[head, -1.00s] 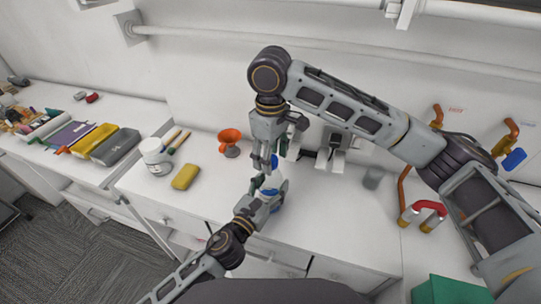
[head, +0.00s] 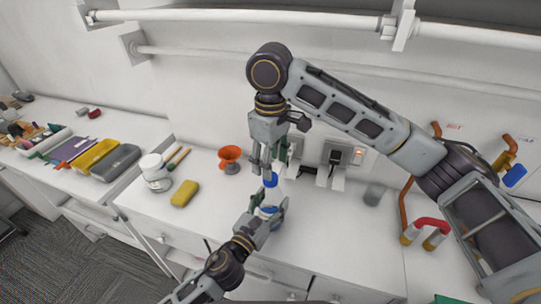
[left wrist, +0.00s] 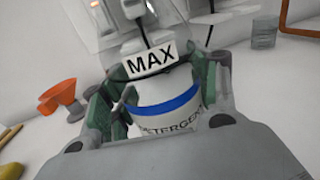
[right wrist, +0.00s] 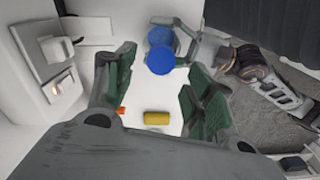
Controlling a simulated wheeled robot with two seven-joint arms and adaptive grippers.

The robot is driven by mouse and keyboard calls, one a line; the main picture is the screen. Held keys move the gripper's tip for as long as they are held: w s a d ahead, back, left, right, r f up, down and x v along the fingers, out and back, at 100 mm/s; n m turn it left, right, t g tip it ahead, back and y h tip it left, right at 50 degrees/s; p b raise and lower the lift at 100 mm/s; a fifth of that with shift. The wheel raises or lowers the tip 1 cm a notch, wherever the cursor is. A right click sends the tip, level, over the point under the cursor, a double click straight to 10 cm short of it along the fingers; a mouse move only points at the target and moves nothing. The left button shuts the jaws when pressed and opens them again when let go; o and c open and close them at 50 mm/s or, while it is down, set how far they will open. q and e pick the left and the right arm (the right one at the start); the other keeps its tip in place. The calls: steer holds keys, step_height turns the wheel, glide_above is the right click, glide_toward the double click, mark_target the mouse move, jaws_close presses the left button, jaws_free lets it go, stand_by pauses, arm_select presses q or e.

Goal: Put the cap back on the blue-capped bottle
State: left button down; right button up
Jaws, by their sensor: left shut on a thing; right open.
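The white detergent bottle (left wrist: 165,112) has a blue band and stands upright in my left gripper (head: 270,214), whose green pads close on its sides. The blue cap (head: 270,180) sits at the bottle's top, above the blue band (head: 268,210). Whether it is fully seated cannot be told. My right gripper (head: 270,168) points down just above the cap, open with its fingers apart. In the right wrist view the cap (right wrist: 160,61) appears as a blue disc beyond the open fingers. A MAX label (left wrist: 151,59) shows above the band in the left wrist view.
A yellow sponge (head: 184,194), a white jar (head: 153,168) and an orange funnel (head: 229,155) stand to the left on the white counter. Wall sockets (head: 338,155) are behind.

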steer(key=r, duration=0.2)
steer(key=w+r+t, duration=0.1)
steer(key=shift+w+d+r, duration=0.1)
steer(key=shift+d, duration=0.2)
steer(key=shift+s+d+r+n+h, duration=0.1)
steer(key=shift+s+n+h, duration=0.05)
steer(key=shift+n, duration=0.45)
steer(key=shift+s+d+r+n+h, duration=0.1)
steer(key=shift+n+h, duration=0.05)
steer(key=shift+n, duration=0.45)
steer(key=shift+s+a+f+n+g, duration=0.25)
steer(key=shift+n+g, duration=0.15)
steer(key=shift+n, duration=0.4)
steer(key=shift+s+a+n, duration=0.1)
steer(key=shift+a+n, duration=0.05)
steer(key=shift+n, duration=0.75)
steer(key=shift+s+a+n, duration=0.1)
steer(key=shift+n, duration=0.8)
steer(key=shift+w+f, duration=0.1)
steer(key=shift+f, duration=0.05)
steer(key=shift+f, duration=3.85)
